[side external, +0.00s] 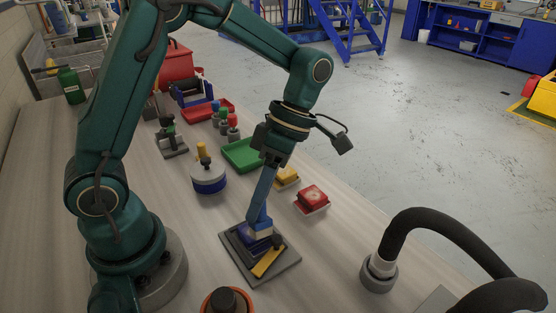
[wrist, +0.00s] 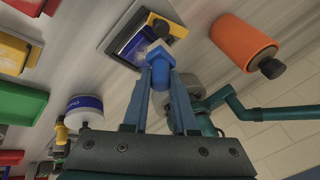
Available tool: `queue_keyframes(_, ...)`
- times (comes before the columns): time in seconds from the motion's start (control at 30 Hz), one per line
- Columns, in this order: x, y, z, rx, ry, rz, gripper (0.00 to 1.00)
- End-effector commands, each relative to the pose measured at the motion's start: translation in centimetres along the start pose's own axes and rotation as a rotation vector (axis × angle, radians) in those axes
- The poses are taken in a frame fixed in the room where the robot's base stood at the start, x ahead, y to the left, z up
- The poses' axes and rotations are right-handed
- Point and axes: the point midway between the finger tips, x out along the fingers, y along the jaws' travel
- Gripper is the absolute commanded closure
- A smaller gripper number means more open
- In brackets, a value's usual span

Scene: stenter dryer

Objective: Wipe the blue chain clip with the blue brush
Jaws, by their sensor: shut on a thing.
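My gripper (side external: 258,215) points down and is shut on the handle of the blue brush (wrist: 159,56). In the wrist view, my gripper (wrist: 160,78) has the brush between its fingertips. The brush has a pale block at its lower end. The blue chain clip (side external: 250,242) lies on a dark grey plate (side external: 284,268), directly under the brush; a yellow bar (side external: 268,262) and dark knob are on it. The clip also shows in the wrist view (wrist: 132,46), partly hidden by the brush. I cannot tell whether the brush touches the clip.
A red block (side external: 312,196) and a yellow block (side external: 286,176) stand behind. Beyond are a green tray (side external: 240,154), a blue-and-white round pot (side external: 208,180) and a red tray (side external: 208,110). An orange cylinder (wrist: 243,42) and a black hose (side external: 440,222) stand near the front.

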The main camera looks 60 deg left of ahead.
Motion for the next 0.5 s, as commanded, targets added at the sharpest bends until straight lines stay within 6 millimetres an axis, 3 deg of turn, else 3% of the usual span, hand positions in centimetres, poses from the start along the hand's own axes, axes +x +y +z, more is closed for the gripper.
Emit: queue_keyframes(0.5,-0.2,1.9,-2.3,-0.003,-0.001,0.001,1.00)
